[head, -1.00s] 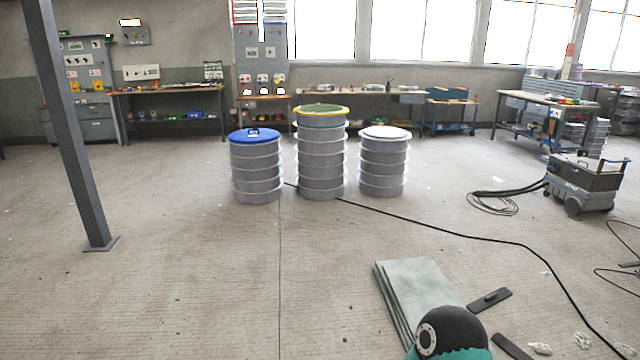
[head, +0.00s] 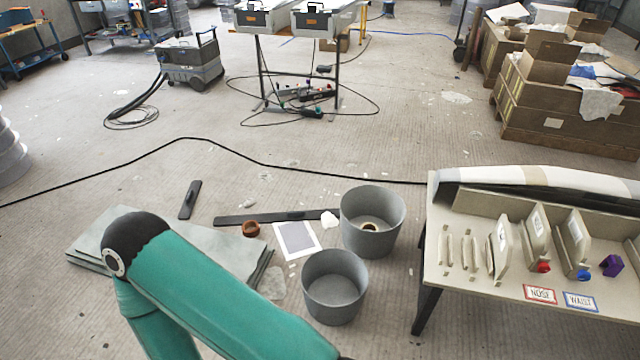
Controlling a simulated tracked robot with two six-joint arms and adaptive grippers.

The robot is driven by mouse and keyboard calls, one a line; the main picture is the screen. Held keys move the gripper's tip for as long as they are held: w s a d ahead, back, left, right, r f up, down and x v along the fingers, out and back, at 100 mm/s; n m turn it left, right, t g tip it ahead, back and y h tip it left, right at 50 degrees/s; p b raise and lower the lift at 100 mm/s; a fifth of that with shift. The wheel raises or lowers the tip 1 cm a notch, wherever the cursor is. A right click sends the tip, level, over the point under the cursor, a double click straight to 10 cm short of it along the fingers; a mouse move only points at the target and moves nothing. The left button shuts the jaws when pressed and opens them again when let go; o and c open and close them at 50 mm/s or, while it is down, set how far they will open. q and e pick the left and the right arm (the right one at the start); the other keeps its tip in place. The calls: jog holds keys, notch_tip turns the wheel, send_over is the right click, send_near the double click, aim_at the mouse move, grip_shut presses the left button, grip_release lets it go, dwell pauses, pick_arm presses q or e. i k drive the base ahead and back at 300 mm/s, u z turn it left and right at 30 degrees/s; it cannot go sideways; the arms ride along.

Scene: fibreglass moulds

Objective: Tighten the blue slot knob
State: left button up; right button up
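The blue knob (head: 583,274) sits low on the front of an upright mould piece on the bench at the right of the head view. The "WAIST" label (head: 581,302) lies in front of it, with a blue border. A red knob (head: 543,267) is to its left, above the "NOSE" label (head: 540,294). A purple clamp-like piece (head: 611,265) is to its right. Whether the blue knob is tight cannot be seen. A teal arm of mine crosses the lower left, but its gripper is out of the frame. Neither gripper shows.
The bench (head: 470,284) holds several upright slots and a long pale mould at the back. Two grey buckets (head: 336,286) (head: 373,221) stand on the floor left of it. A black cable (head: 300,167) crosses the floor. Crates (head: 565,110) stand at the back right.

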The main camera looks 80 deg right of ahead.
aim_at(583, 275)
jog(key=u, duration=1.6)
jog(key=i, duration=0.1)
jog(key=z, duration=2.55)
jog(key=i, duration=0.2)
jog(key=z, duration=1.8)
jog(key=i, duration=0.2)
jog(key=z, duration=1.7)
jog(key=k, duration=0.4)
jog(key=z, duration=0.5)
jog(key=i, duration=1.5)
jog(key=u, duration=0.5)
